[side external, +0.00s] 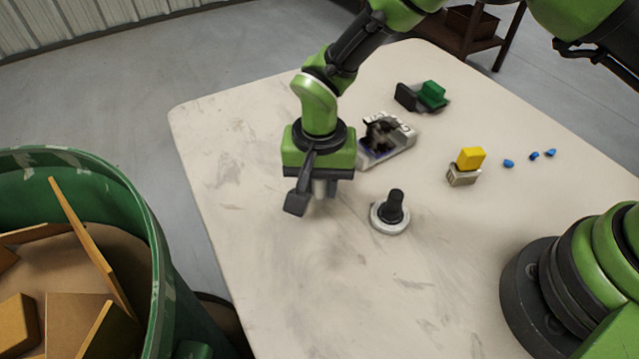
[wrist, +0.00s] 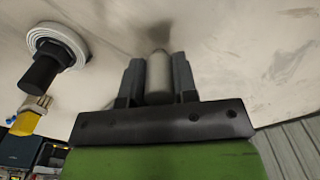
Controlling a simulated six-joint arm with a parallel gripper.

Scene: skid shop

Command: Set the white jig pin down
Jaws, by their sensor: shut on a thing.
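My gripper (wrist: 158,82) is shut on the white jig pin (wrist: 159,72), which sits between the two dark fingers in the wrist view. The pin's rounded tip points away from the gripper toward the pale table. In the side view my gripper (side external: 322,190) points down over the left part of the table (side external: 300,290), and only a little of the pin shows beside the fingers. A soft shadow lies beyond the tip in the wrist view. I cannot tell whether the pin touches the table.
A black knob on a white ring (side external: 390,213) stands right of my gripper. Behind are a printed box (side external: 388,142), a green block (side external: 433,93), a yellow block (side external: 470,158) and several blue bits (side external: 509,163). A green drum (side external: 160,270) stands left. The front table is clear.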

